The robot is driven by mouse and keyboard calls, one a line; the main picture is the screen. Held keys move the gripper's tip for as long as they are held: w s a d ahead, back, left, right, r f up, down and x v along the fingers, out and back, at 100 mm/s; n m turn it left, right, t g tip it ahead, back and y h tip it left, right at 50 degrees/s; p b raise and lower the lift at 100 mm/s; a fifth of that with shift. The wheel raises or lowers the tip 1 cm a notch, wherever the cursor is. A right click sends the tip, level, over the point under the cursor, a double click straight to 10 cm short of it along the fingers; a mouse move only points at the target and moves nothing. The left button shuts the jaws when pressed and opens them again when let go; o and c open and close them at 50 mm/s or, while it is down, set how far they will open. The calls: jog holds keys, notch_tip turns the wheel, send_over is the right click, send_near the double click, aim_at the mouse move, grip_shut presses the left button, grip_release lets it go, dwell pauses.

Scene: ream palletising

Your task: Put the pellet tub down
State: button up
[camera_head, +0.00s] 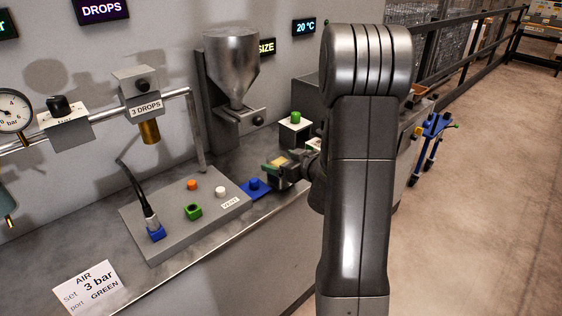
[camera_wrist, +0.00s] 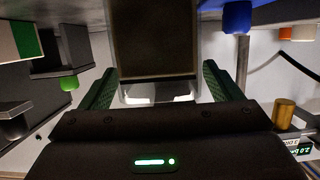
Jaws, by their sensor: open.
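My gripper (camera_wrist: 160,84) is open, with one green-padded finger on each side of a dark, box-like thing with a pale, clear-looking edge, which seems to be the pellet tub (camera_wrist: 160,45). Gaps show between the tub and the fingers in the wrist view. In the head view my gripper (camera_head: 283,166) is low over the bench, right of the blue knob, with a small yellowish patch between its fingers. My arm hides part of this area. I cannot tell clearly what the tub's underside rests on.
A metal hopper (camera_head: 232,65) stands behind on the wall. A blue knob on a blue plate (camera_head: 255,187) is just left of my gripper, and a white box with a green button (camera_head: 295,128) is behind it. A grey panel (camera_head: 185,215) with coloured ports lies further left.

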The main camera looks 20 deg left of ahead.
jog(key=p+v, duration=0.1)
jog(key=v, duration=1)
jog(key=shift+s+d, duration=0.15)
jog(key=shift+d, duration=0.05)
